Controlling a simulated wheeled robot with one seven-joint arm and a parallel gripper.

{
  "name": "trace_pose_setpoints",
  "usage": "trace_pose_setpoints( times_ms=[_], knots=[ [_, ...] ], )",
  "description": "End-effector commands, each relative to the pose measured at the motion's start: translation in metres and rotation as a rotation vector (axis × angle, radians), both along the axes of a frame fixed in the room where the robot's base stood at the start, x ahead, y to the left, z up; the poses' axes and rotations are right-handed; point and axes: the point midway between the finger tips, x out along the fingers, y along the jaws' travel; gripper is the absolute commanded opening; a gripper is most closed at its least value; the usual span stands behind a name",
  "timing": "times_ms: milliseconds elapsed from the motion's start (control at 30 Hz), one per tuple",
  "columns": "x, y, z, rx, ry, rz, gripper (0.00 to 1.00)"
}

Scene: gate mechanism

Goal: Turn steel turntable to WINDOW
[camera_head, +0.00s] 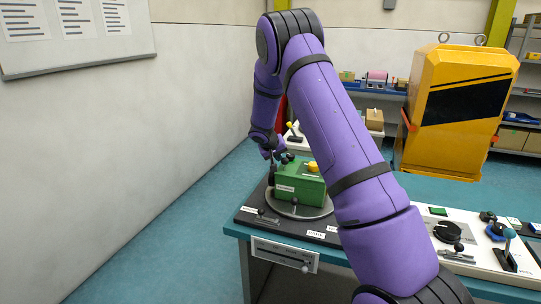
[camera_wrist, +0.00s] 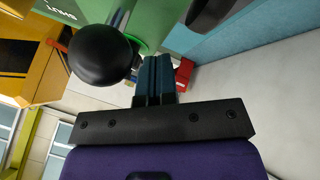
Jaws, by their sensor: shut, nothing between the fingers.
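The steel turntable (camera_head: 313,211) is a round grey disc on a dark board on the bench. A green box (camera_head: 312,190) with a yellow knob (camera_head: 313,167) stands on it. Black-knobbed posts rise at the box's left side, and a small lever with a dark knob (camera_head: 295,201) stands at its front. My gripper (camera_head: 272,156) is at the upper left of the box. In the wrist view my gripper (camera_wrist: 154,72) has its fingers together and empty, close beside a black ball knob (camera_wrist: 100,55). I cannot tell whether they touch. The WINDOW mark is not legible.
The dark board (camera_head: 245,216) carries small white labels, too small to read surely. A white panel (camera_head: 483,235) with levers and knobs lies to the right. A yellow cabinet (camera_head: 455,110) stands behind. My arm hides part of the bench; floor is clear at left.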

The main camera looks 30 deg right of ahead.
Motion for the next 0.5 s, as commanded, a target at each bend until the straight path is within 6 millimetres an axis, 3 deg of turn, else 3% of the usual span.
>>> trace_pose_setpoints(
  times_ms=[200, 500],
  knots=[
    [-0.0037, -0.012, -0.0009, 0.001, 0.002, 0.002, 0.0],
    [-0.0039, -0.013, -0.0008, 0.001, 0.002, 0.002, 0.0]
  ],
)
